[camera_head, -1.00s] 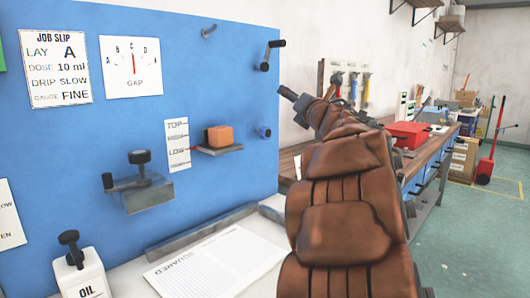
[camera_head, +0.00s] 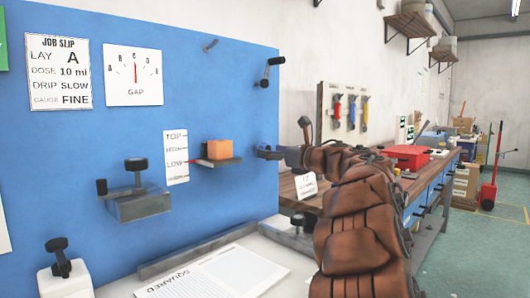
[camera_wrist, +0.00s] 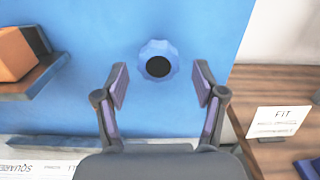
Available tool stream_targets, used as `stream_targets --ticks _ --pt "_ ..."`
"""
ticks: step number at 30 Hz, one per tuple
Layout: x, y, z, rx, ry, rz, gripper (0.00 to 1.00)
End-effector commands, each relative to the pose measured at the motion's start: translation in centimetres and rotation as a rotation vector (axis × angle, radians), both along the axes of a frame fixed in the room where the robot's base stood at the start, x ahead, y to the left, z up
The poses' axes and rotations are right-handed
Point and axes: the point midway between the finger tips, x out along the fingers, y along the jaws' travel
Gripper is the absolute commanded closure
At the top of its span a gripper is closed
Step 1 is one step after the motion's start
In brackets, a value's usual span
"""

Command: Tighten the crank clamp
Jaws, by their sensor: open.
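In the wrist view, a blue fluted knob (camera_wrist: 158,60) with a dark centre stands on the blue board between and just beyond the fingertips of my gripper (camera_wrist: 161,85). The fingers are open, one on either side and apart from it. In the head view my gripper (camera_head: 280,153) is at the board's right edge, largely covering the knob. A dark crank handle (camera_head: 270,71) is on the board above it. I cannot tell which part is the crank clamp.
An orange block (camera_head: 219,149) sits on a small shelf (camera_head: 216,162) left of my gripper. A white oil bottle (camera_head: 66,281) stands at front left. A wooden bench (camera_head: 290,188) with a FIT card (camera_head: 306,186) lies to the right. Paper covers part of the white surface below.

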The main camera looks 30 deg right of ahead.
Motion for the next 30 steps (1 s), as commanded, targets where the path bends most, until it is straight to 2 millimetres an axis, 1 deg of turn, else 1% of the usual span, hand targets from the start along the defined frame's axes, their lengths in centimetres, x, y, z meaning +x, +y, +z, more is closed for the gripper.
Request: stream_targets --ticks 1,6,10,16,30 --pt "0.8 0.4 0.1 -0.002 -0.001 0.006 0.30" --pt "2.5 0.7 0.0 -0.001 0.000 0.001 0.30" --pt "3.0 0.8 0.0 0.001 0.000 0.000 0.30" --pt "3.0 0.8 0.1 0.000 -0.001 0.000 0.30" --pt "3.0 0.8 0.1 0.000 -0.001 0.000 0.79"
